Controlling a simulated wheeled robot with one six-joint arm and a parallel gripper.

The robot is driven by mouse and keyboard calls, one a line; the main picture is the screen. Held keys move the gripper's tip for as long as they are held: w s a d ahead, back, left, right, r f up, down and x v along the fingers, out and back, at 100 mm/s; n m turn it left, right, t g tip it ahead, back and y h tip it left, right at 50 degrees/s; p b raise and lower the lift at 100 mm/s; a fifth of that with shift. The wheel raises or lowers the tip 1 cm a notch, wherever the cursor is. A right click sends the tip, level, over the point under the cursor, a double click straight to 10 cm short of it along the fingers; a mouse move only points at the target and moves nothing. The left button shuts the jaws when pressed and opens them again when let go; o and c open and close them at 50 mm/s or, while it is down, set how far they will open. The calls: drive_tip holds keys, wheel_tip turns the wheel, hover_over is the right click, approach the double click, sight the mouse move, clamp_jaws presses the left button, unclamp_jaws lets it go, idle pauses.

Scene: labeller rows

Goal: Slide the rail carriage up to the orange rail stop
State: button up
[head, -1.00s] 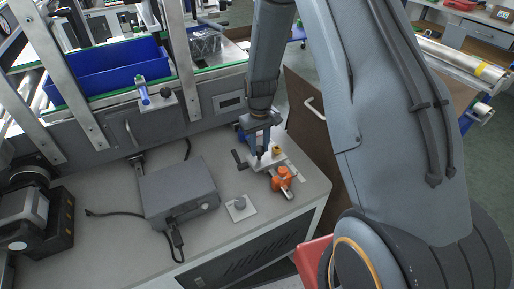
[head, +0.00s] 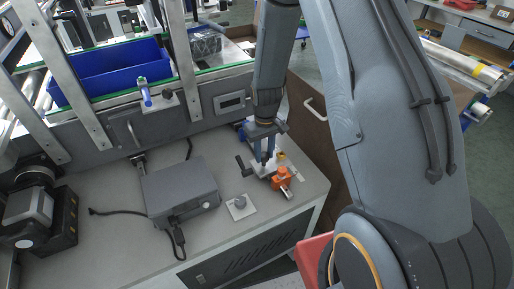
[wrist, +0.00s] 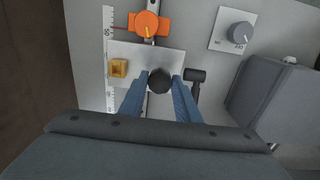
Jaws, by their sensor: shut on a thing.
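The rail carriage is a pale metal plate (wrist: 139,58) with a black round knob (wrist: 159,80) and a small yellow block (wrist: 118,68) on it. My gripper (wrist: 159,85) is shut on the knob, one blue finger on each side; it also shows in the head view (head: 265,160). The orange rail stop (wrist: 149,25) sits on the rail just beyond the plate's far edge in the wrist view, and it shows in the head view (head: 282,178). Plate and stop are very close; I cannot tell whether they touch.
A white scale (wrist: 108,50) runs along the rail. A black handle (wrist: 195,75) lies beside the carriage. A dial on a white plate (head: 240,203) and a grey box (head: 180,188) stand on the bench. A blue bin (head: 110,70) is behind.

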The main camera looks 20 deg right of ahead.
drive_tip(key=shift+s+d+f+p, duration=0.1)
drive_tip(key=shift+s+p, duration=0.1)
drive_tip(key=shift+s, duration=0.35)
drive_tip(key=shift+s+d+p, duration=0.1)
drive_tip(key=shift+s+p, duration=0.05)
drive_tip(key=shift+s, duration=0.35)
drive_tip(key=o, duration=1.2)
drive_tip(key=shift+w, duration=0.15)
